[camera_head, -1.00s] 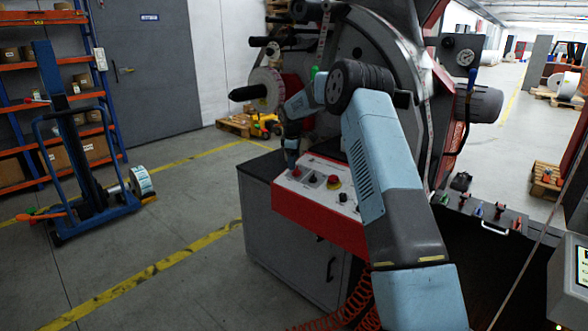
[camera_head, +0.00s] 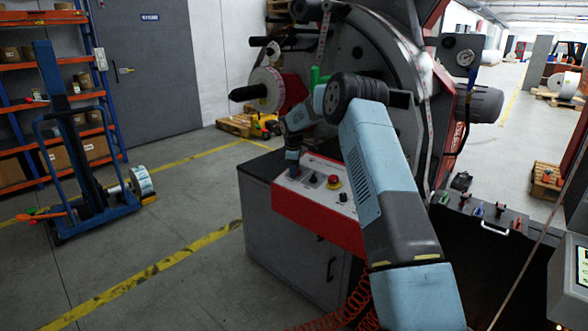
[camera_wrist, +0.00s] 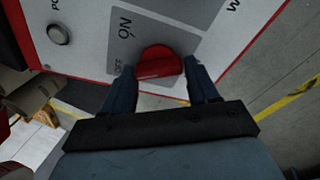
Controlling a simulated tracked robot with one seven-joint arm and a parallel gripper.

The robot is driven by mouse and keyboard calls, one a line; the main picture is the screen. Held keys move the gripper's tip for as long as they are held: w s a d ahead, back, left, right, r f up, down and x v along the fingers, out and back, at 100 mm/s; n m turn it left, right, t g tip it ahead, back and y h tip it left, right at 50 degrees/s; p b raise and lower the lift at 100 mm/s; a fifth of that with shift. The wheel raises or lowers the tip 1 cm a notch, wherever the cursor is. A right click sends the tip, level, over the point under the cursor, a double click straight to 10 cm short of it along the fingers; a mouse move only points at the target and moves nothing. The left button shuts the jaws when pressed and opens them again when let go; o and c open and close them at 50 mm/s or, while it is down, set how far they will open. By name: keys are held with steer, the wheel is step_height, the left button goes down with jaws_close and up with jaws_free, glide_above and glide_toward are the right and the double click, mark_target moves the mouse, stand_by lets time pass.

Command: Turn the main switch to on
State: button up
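The main switch is a red knob (camera_wrist: 160,62) on a grey plate in the wrist view. "ON" and "OFF" markings appear beside it, turned in the picture. My gripper (camera_wrist: 161,72) is open, with one dark finger on each side of the knob. A gap shows at the knob's sides; I cannot tell whether either finger touches it. In the head view, my gripper (camera_head: 292,170) is low over the far left part of the control panel (camera_head: 318,210), and the switch is hidden there.
A round button (camera_wrist: 58,34) shows in the wrist view. The rewinder (camera_head: 375,60) rises behind. A blue lift truck (camera_head: 85,150) stands on the left floor.

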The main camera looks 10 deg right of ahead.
steer(key=c, duration=0.6)
steer(key=shift+a, duration=0.15)
steer(key=shift+m, duration=0.3)
steer(key=m, duration=0.5)
steer(key=shift+f+h, duration=0.1)
steer(key=shift+h, duration=0.2)
steer(key=m, duration=0.6)
steer(key=shift+t+h, duration=0.3)
steer(key=shift+d+m, duration=0.2)
steer(key=shift+m, duration=0.1)
steer(key=o, duration=1)
